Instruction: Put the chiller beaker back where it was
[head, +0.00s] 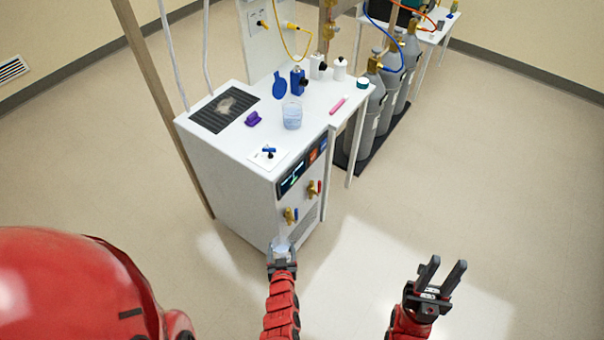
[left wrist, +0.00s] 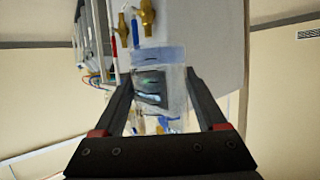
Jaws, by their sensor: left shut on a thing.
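A small clear beaker (head: 281,243) is held upright in front of the white chiller cabinet (head: 235,170), below its brass taps. My left gripper (head: 281,262) is shut on this beaker. In the left wrist view the clear beaker (left wrist: 158,55) shows between the two fingers, with the cabinet front seen through it. Another clear beaker (head: 292,116) with pale blue contents stands on the cabinet top. My right gripper (head: 442,272) is open and empty over the floor at the right.
The cabinet top holds a dark grille (head: 225,110), a purple object (head: 253,119), a blue paddle-shaped item (head: 279,86), bottles and a pink marker (head: 338,105). Taps (head: 290,215) stick out from the front. Gas cylinders (head: 370,120) stand behind right. The right floor is clear.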

